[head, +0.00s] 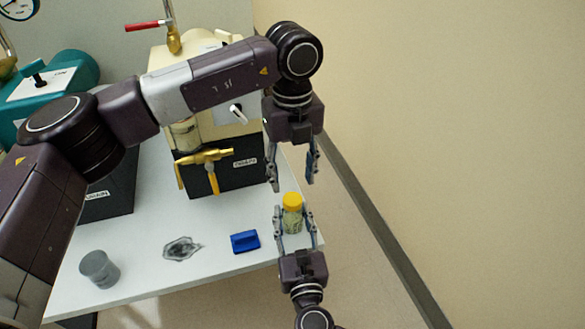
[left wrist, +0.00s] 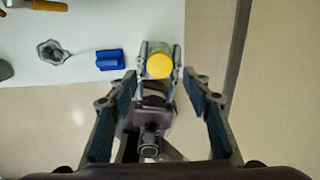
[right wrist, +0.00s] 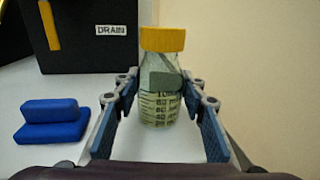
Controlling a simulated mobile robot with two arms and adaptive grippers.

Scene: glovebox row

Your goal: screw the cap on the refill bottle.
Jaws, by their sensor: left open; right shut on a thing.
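The refill bottle (head: 292,220) is clear with graduation marks and stands upright at the right edge of the white table. The yellow cap (head: 292,199) sits on its mouth; the right wrist view shows the cap (right wrist: 162,39) looking level on the bottle (right wrist: 160,90). How tightly it sits I cannot tell. My right gripper (head: 294,222) is shut on the bottle's body from the front. My left gripper (head: 291,183) is open and empty, pointing down above the cap. The left wrist view shows the cap (left wrist: 160,66) ahead, between and beyond the open fingers.
Behind stands a cream apparatus with a brass tap (head: 205,156) and a black drain box. Floor lies right of the table.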

